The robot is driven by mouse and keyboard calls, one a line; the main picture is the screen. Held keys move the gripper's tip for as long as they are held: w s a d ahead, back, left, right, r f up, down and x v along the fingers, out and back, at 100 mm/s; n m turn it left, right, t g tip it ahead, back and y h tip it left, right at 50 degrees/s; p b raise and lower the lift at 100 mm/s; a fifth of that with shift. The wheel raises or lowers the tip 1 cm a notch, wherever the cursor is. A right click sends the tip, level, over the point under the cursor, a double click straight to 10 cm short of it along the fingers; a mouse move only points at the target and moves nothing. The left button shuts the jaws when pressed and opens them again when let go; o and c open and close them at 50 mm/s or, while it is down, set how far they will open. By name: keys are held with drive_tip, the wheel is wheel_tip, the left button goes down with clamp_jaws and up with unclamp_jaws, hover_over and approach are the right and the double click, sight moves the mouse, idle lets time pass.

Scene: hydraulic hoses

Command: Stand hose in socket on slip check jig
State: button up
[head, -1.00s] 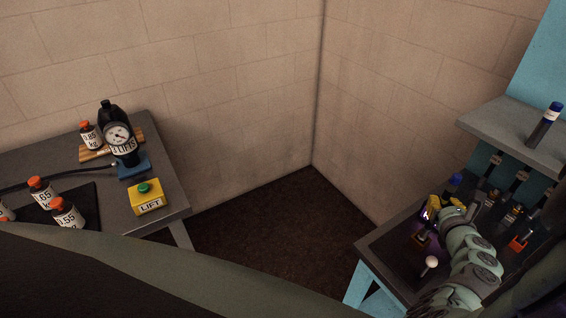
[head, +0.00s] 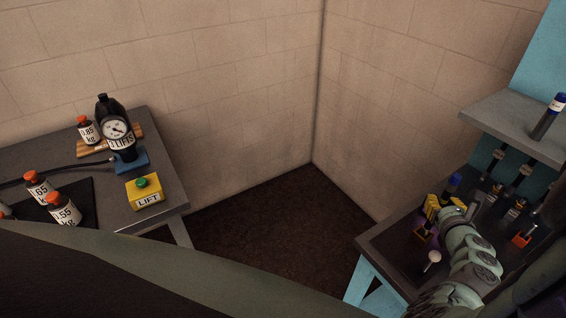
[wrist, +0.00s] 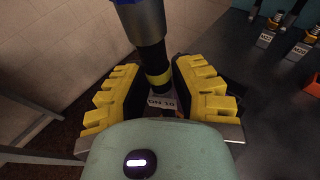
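The hose is a short black tube with a blue cap (head: 453,180) and a metal collar (wrist: 141,20). In the wrist view its black lower part (wrist: 152,58), with a yellow band, runs down between my fingertips. My gripper (head: 445,205) has yellow ridged fingers and is at the left side of the right bench; it also shows in the wrist view (wrist: 157,82). The hose's foot is hidden.
A white ball knob (head: 433,257) stands near the bench's front edge. More hoses and fittings (head: 516,208) line the bench's back, below a grey shelf (head: 510,128) with a blue-capped hose. The left table holds weights (head: 64,210), a gauge (head: 116,128) and a yellow LIFT box (head: 144,191).

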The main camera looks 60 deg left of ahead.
drive_tip(key=o, duration=0.3)
drive_tip(key=shift+d, duration=0.1)
drive_tip(key=shift+v, duration=6)
